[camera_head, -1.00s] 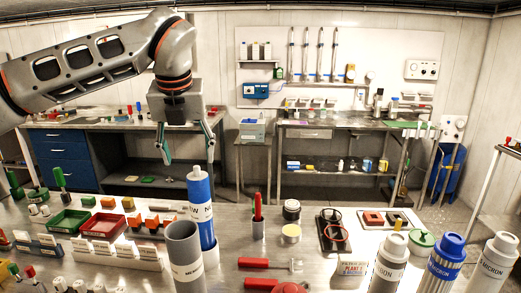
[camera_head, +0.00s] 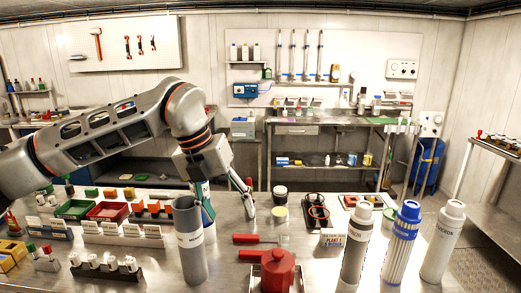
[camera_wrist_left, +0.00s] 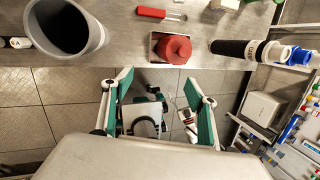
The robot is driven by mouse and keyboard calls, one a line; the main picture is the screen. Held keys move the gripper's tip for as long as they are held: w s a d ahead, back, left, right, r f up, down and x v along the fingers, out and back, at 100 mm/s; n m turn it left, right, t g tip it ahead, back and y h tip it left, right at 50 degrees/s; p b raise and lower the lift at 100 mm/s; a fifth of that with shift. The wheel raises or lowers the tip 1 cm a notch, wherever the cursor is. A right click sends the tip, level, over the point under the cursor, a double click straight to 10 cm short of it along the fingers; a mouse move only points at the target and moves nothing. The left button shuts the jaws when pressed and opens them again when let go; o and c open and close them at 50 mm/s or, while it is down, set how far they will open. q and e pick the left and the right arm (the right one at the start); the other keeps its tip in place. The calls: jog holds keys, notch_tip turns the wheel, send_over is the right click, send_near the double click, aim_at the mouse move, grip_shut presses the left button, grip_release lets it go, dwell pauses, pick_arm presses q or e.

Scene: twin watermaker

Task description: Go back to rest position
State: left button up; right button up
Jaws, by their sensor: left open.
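My left gripper (camera_head: 228,214) hangs in the head view above the steel bench, near the grey open tube (camera_head: 190,245). Its two teal-padded fingers are spread with nothing between them. The bench edge, the grey tube (camera_wrist_left: 66,28) and a red housing (camera_wrist_left: 174,49) lie beyond the fingertips. My right gripper is not in view.
On the bench, a red lidded housing (camera_head: 279,271) stands at the front. Several tall cartridges, one blue-topped (camera_head: 402,230), stand at right. Green (camera_head: 76,209) and red (camera_head: 108,211) trays lie at left. Another bench (camera_head: 345,120) stands behind, with floor between.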

pick_arm(q)
jog(key=s+d+f+g+h, duration=0.2)
jog(key=s+d+g+h, duration=0.1)
jog(key=s+d+h, duration=0.55)
jog(key=s+d+f+g+h, duration=0.25)
jog(key=s+d+h, duration=0.35)
jog(key=d, duration=0.5)
jog(key=w+a+f+n+t+h, duration=0.2)
jog(key=w+a+n+t+h, duration=0.35)
jog(key=n+t, duration=0.8)
jog(key=w+a+f+n+t+y, duration=0.3)
jog(key=a+f+n+t+y, duration=0.4)
jog(key=a+f+n+y, duration=0.35)
jog(key=s+a+f+n+g+y, duration=0.2)
jog(key=s+a+f, duration=0.3)
jog(key=f, duration=0.4)
jog(key=s+a+f+n+g+y, duration=0.2)
jog(key=s+a+f+n+y, duration=0.2)
jog(key=f, duration=0.6)
jog(key=s+a+f+n+g+y, duration=0.1)
jog(key=s+a+f+n+y, duration=0.2)
jog(key=s+a+f, duration=0.4)
notch_tip(320, 180, down, 3)
jog(key=shift+s+a+f+g+y, duration=0.1)
jog(key=shift+s+a+g+y, duration=0.25)
jog(key=shift+s, duration=0.55)
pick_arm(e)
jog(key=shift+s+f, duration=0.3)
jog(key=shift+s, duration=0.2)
